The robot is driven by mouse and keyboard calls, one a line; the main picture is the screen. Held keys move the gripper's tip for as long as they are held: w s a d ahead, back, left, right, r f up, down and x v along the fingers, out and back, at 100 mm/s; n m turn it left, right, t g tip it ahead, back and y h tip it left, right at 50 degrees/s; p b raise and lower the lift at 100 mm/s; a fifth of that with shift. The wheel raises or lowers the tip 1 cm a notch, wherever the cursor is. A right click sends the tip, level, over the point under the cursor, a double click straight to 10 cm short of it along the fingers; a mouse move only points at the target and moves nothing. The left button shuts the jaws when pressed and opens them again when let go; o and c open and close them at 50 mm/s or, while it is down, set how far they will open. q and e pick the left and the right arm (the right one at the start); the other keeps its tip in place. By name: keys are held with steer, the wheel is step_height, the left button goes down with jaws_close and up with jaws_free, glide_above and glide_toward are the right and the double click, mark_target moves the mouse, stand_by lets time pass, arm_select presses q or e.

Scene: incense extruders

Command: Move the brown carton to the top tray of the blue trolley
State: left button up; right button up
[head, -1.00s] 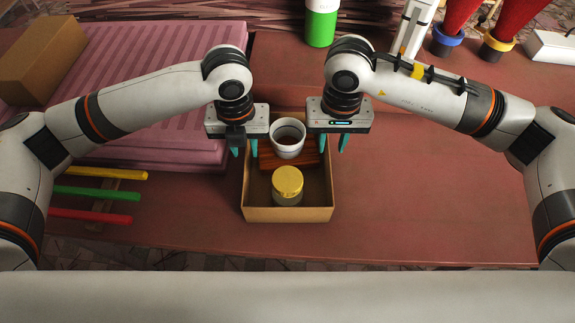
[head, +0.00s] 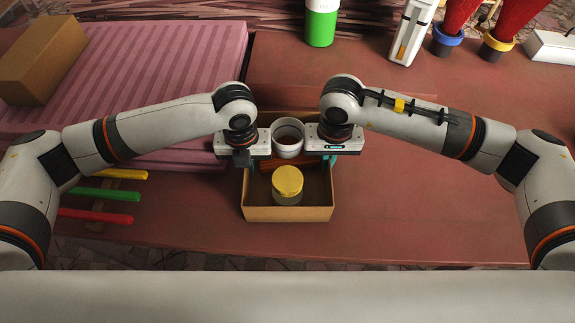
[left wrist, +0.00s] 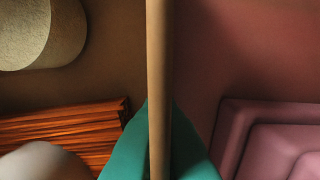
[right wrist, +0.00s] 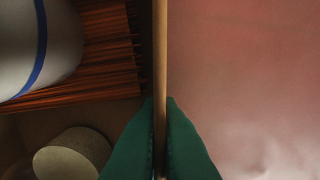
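The open brown carton (head: 288,214) stands on the reddish table in the middle of the head view. It holds a white cup (head: 288,140), a yellow-lidded jar (head: 287,182) and a bundle of reddish-brown sticks (left wrist: 62,132). My left gripper (head: 246,160) is at its left wall, my right gripper (head: 329,160) at its right wall. In both wrist views a carton wall (left wrist: 160,50) runs between the teal fingers, which sit close against it; both look shut on it. In the head view the fingertips are mostly hidden. No blue trolley is in view.
Pink ribbed trays (head: 170,80) with a closed brown box (head: 42,58) lie at the left. Yellow, green (head: 97,193) and red bars lie at the front left. A green-white bottle (head: 321,22) and red cones stand at the back. The table right of the carton is clear.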

arm_select(q)
steer(key=shift+r, duration=0.1)
jaws_close()
arm_select(e)
steer(key=shift+r, duration=0.1)
jaws_close()
